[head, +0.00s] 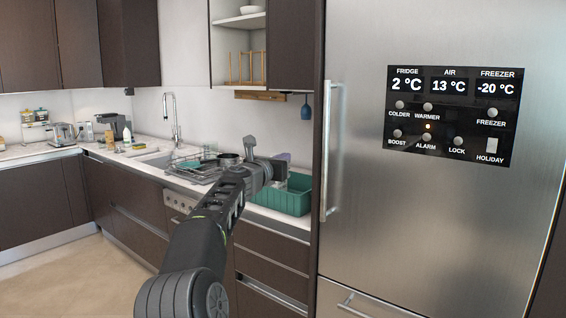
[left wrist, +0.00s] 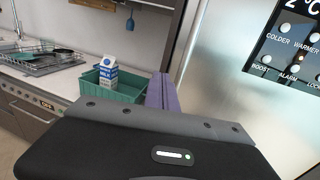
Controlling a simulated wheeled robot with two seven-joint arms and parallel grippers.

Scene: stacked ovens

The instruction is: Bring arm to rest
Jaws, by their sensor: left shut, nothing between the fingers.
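My left arm reaches up from the bottom of the head view. Its gripper (head: 282,158) is in the air in front of the counter and left of the fridge (head: 440,210). The purple fingers show in the left wrist view (left wrist: 162,92), pressed together with nothing between them. They appear apart from the fridge front. My right arm and gripper are not in view.
A green crate (head: 278,199) stands on the counter (head: 297,231); a milk carton (left wrist: 107,72) is in it in the left wrist view. A dish rack (head: 200,168) stands left of it. The fridge's vertical handle (head: 332,150) sticks out. Floor at left is clear.

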